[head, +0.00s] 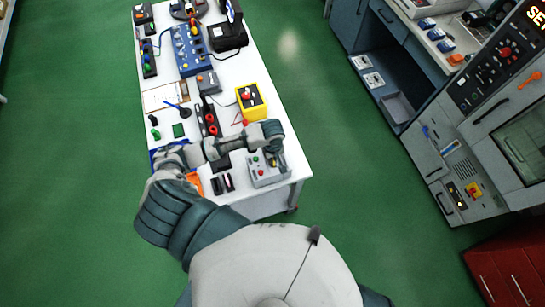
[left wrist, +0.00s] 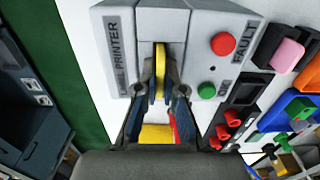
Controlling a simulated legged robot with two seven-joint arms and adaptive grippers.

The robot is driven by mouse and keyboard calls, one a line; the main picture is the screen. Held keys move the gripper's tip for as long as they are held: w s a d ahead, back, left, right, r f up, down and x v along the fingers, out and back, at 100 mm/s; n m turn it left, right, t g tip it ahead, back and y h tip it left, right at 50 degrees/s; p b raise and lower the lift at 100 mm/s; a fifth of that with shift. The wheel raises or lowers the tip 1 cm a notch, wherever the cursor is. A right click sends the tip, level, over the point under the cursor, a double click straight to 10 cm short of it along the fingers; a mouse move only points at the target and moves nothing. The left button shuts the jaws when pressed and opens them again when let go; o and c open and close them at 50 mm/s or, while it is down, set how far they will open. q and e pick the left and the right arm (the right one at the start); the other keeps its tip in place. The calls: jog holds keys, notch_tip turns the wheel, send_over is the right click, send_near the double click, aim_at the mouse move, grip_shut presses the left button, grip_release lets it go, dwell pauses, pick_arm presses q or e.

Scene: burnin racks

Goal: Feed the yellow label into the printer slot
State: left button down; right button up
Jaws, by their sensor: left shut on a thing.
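The label printer (left wrist: 118,45) is a grey box with a red button (left wrist: 223,43) and a green button (left wrist: 206,91). It also shows in the head view (head: 258,176), near the front corner of the white table. My left gripper (left wrist: 160,98) is shut on the yellow label (left wrist: 160,72), a narrow upright strip in the left wrist view. The label's far end is at the pale recess (left wrist: 163,25) in the printer's face; whether it is inside the slot cannot be told. In the head view my left gripper (head: 273,140) is just above the printer, and the label is hidden.
A yellow box with a red button (head: 250,100) stands behind the printer on the white table (head: 225,77). A black block with red parts (head: 208,121) lies left of it. Grey machine cabinets (head: 470,160) stand at the right, across clear green floor (head: 330,130).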

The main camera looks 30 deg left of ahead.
pick_arm(q)
jog(key=c, duration=1.2)
grip_release()
jog(key=shift+w+r, duration=0.1)
jog(key=shift+r, duration=0.35)
notch_tip(320, 180, up, 11)
jog(key=shift+f, duration=0.15)
